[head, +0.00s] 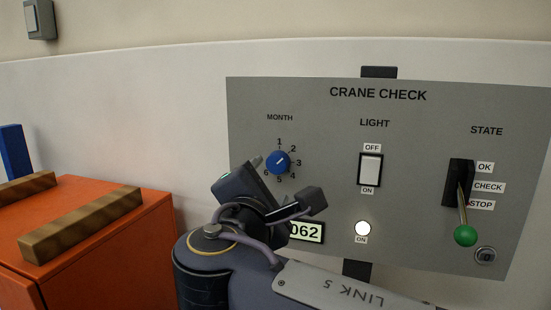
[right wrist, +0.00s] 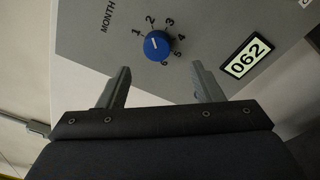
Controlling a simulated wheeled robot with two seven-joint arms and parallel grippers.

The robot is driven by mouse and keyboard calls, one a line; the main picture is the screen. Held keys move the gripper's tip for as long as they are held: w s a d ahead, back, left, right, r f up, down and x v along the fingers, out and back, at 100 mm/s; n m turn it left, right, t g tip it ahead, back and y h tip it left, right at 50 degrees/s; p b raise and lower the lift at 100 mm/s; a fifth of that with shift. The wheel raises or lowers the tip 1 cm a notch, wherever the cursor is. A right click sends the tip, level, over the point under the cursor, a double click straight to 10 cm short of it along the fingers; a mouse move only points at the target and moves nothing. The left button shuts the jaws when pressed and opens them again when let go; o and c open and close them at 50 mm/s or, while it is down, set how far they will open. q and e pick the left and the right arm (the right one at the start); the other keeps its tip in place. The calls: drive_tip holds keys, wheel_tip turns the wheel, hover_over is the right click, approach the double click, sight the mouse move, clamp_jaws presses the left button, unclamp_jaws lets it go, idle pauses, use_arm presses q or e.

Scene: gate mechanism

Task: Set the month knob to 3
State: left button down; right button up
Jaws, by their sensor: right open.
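The month knob (head: 278,162) is a round blue dial with a white mark on the grey crane check panel (head: 325,130). Numbers 1 to 6 ring it. The mark points up and right, at about 2. In the right wrist view the knob (right wrist: 157,45) lies ahead of the fingertips, about midway between them, and its mark points towards the 2. My right gripper (head: 258,164) is just left of the knob in the head view. My left gripper is in neither view.
The panel also holds a white light switch (head: 370,169), a lit round lamp (head: 362,228), a display reading 062 (right wrist: 246,57) and a state lever with a green ball (head: 465,235). An orange box (head: 120,235) with wooden strips stands at left.

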sight(277, 166)
drive_tip(key=w, duration=0.2)
drive_tip(key=w+d+p, duration=0.1)
drive_tip(key=w, duration=0.4)
drive_tip(key=shift+w+d+r+p, duration=0.15)
drive_tip(key=shift+w+d+p, duration=0.1)
drive_tip(key=shift+p, duration=0.15)
drive_tip(key=shift+c, duration=0.2)
drive_tip(key=c, duration=1)
drive_tip(key=shift+o, duration=0.2)
drive_tip(key=shift+a+f+m+b, duration=0.1)
drive_tip(key=shift+f+m+b, duration=0.2)
drive_tip(key=shift+b, duration=0.45)
drive_tip(key=m+b, duration=0.5)
drive_tip(key=b, duration=0.2)
drive_tip(key=shift+f+t, duration=0.15)
drive_tip(key=shift+t, duration=0.25)
drive_tip(key=shift+m+h+b, duration=0.4)
drive_tip(key=shift+m+b, duration=1.2)
drive_tip(key=shift+m, duration=0.2)
drive_tip(key=shift+r, duration=0.2)
